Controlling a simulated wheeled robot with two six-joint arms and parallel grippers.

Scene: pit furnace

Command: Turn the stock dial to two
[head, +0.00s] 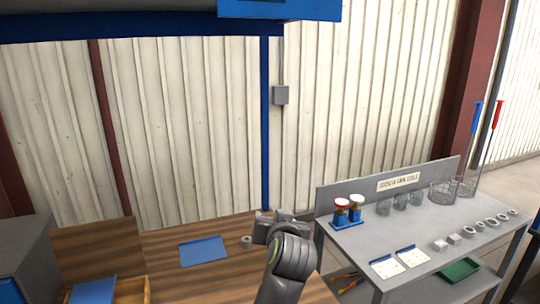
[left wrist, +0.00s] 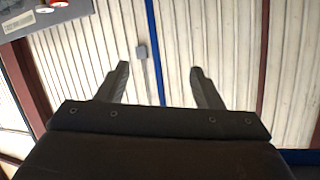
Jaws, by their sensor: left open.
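I cannot pick out a dial with readable numbers in either view. My left gripper (head: 280,217) is raised in front of the wooden bench's right end in the head view. In the left wrist view the left gripper (left wrist: 160,80) has its two fingers wide apart, with nothing between them and only the wall behind. A small grey round piece (head: 247,241) sits on the bench just left of the gripper, apart from it. My right gripper is not in view.
The wooden bench (head: 160,246) carries a blue plate (head: 203,250). A blue post (head: 265,120) stands behind.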

